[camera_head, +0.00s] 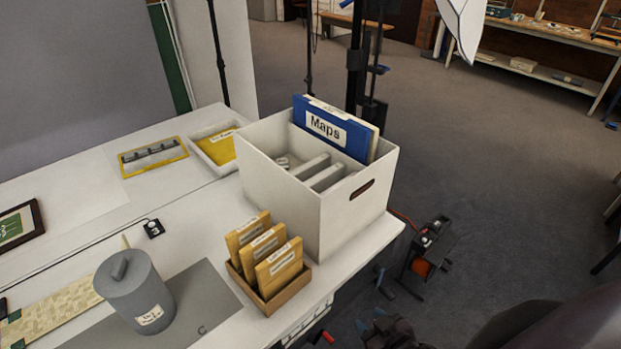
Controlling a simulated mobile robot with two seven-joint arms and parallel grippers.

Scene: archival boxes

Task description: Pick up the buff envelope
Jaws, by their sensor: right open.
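Three buff, labelled envelopes stand upright and slightly tilted in a small brown tray (286,300) near the table's front right edge: a rear one (240,240), a middle one (255,254) and a front one (279,275). Their labels are too small to read. A yellow-buff labelled piece (222,152) also lies flat in a white tray (198,157) farther back. My right gripper (372,326) is at the bottom, right of the brown tray and apart from it, open and empty. My left gripper is not in view.
A white box (305,213) with a blue "Maps" folder (335,132) stands just behind the brown tray. A grey lidded canister (134,293) stands left on a grey mat (207,295). A framed picture (20,226) lies far left.

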